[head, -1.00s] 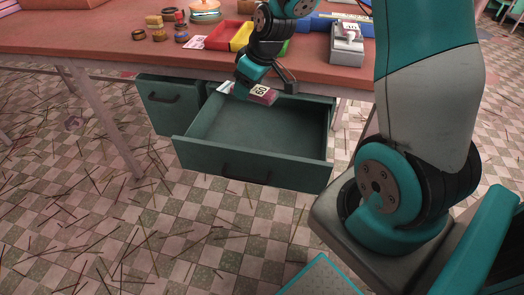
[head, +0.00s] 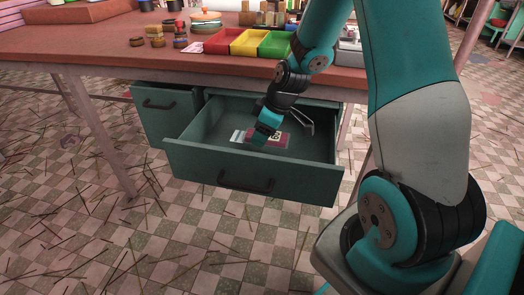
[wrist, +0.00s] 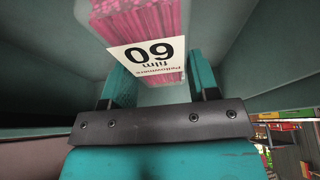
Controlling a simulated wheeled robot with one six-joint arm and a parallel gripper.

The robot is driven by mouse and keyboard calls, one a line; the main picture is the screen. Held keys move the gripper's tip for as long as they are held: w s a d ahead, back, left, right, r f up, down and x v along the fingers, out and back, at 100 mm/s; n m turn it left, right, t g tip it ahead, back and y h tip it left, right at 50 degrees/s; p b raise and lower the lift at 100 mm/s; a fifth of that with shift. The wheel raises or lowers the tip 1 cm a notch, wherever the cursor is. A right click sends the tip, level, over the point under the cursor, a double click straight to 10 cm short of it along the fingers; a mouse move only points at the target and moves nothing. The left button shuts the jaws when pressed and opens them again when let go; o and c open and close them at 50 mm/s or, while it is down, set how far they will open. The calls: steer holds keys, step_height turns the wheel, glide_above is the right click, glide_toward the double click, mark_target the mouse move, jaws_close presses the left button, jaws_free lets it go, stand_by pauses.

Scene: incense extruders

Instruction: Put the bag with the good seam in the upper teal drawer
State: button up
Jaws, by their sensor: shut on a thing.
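The bag (wrist: 142,22) holds pink sticks and has a white label reading 60 and "film". My gripper (wrist: 160,85) is shut on it, with a teal finger at each side. In the head view the bag (head: 272,139) is inside the open teal drawer (head: 250,185), low and near its middle. My gripper (head: 268,132) reaches down into the drawer from the right. I cannot tell whether the bag touches the drawer floor. The bag's seam cannot be made out.
A second teal drawer front (head: 165,108) to the left is closed. The table (head: 110,45) overhangs the drawers. On it stand red, yellow and green trays (head: 248,42) and small brown pieces (head: 157,41). Thin sticks litter the checkered floor. The rest of the open drawer looks empty.

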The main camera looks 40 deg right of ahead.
steer(key=shift+f+b, duration=0.55)
steer(key=shift+f, duration=2.05)
steer(key=shift+f, duration=0.1)
steer(key=o, duration=0.9)
steer(key=shift+s+d+r, duration=0.1)
steer(key=shift+r, duration=0.4)
steer(key=p+v, duration=0.2)
steer(key=v, duration=0.8)
steer(key=shift+r+p, duration=0.3)
steer(key=shift+p, duration=0.1)
steer(key=s+a+r, duration=0.2)
steer(key=a+r, duration=0.3)
steer(key=a, duration=0.3)
steer(key=s+a+r+g, duration=0.1)
steer(key=s+a+r, duration=0.1)
steer(key=s+a, duration=0.3)
steer(key=s+a+r+g+y, duration=0.1)
steer(key=s+a+r, duration=0.2)
steer(key=s+a, duration=0.3)
steer(key=s+a+r+g, duration=0.1)
steer(key=s+a+r, duration=0.2)
steer(key=s+a, duration=0.3)
steer(key=shift+m+g, duration=0.3)
